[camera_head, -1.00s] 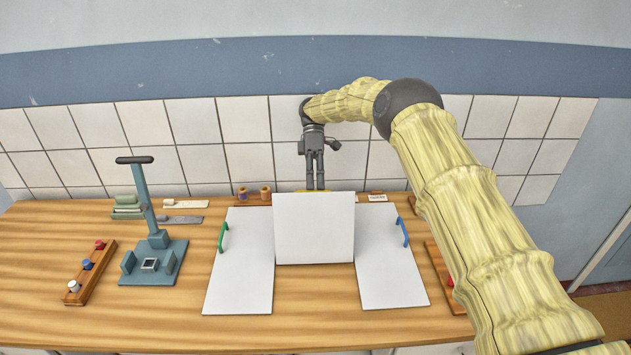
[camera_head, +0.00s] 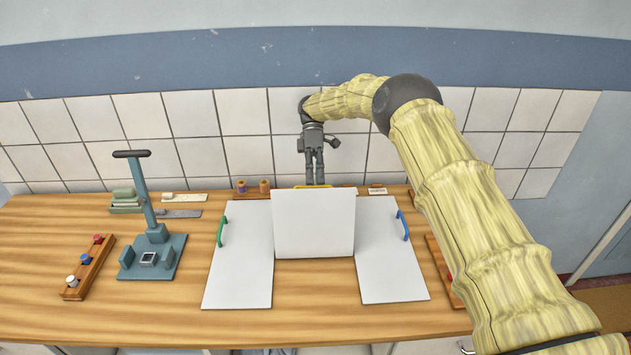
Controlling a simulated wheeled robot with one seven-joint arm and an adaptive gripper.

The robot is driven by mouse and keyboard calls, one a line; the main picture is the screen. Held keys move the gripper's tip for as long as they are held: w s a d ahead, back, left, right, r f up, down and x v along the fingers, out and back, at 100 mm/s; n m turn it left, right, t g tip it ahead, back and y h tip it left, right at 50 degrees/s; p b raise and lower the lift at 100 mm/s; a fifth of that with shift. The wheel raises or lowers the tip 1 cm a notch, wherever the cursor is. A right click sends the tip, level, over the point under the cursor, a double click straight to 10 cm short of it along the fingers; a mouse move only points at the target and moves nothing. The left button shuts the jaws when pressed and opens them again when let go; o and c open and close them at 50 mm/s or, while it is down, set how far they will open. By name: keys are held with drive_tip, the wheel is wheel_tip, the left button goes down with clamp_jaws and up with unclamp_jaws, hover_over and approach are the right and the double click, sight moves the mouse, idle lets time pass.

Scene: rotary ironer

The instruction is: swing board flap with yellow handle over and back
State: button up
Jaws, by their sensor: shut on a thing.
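The white flap (camera_head: 313,224) stands raised and tilted in the middle of the board, between the left panel (camera_head: 240,262) with a green handle (camera_head: 222,232) and the right panel (camera_head: 388,255) with a blue handle (camera_head: 403,225). A thin strip of the yellow handle (camera_head: 300,187) shows at the flap's top edge; the rest is hidden behind the flap. My gripper (camera_head: 314,181) points down at that top edge from behind, its fingers shut on the yellow handle. The fingertips are partly hidden.
A blue-grey lever press (camera_head: 155,225) stands on the left of the wooden table. A rack with coloured knobs (camera_head: 88,266) lies at far left. Two spools (camera_head: 252,188) and small blocks line the back by the tiled wall. My arm covers the right side.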

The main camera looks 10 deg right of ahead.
wheel_tip(320, 180, up, 9)
drive_tip(key=shift+w+r, duration=0.1)
drive_tip(key=shift+r, duration=0.05)
drive_tip(key=shift+c, duration=0.8)
drive_tip(key=shift+d, duration=0.15)
